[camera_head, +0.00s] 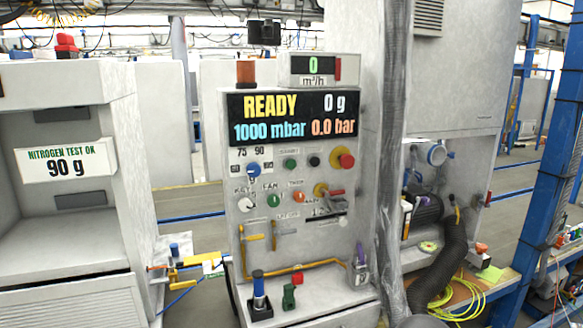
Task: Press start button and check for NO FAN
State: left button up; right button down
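The charging station's control panel (225,120) stands upright in the middle of the view. Its main display (292,116) reads READY, 0 g, 1000 mbar and 0.0 bar; no NO FAN text shows on it. Below it are a blue knob (253,168), a green button (291,163), a black button (314,160) and a red mushroom button (346,160) on yellow. A lower row has a white knob (245,204), a second green button (274,200) near a FAN label and an orange button (298,196). I cannot read which label says start. Neither gripper shows.
A small display (313,66) on top reads 0 m³/h. A left cabinet (120,140) carries a sign (66,160) reading NITROGEN TEST OK, 90 g. Yellow pipes, small fittings (289,296) and a plastic-wrapped post (392,150) lie near the panel. A dark hose (450,260) hangs at right.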

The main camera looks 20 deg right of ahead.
aim_at(290, 164)
jog(key=k, duration=0.65)
jog(key=z, duration=0.6)
jog(key=i, duration=1)
jog(key=z, duration=0.35)
jog(key=i, duration=1.1)
jog(key=u, duration=0.95)
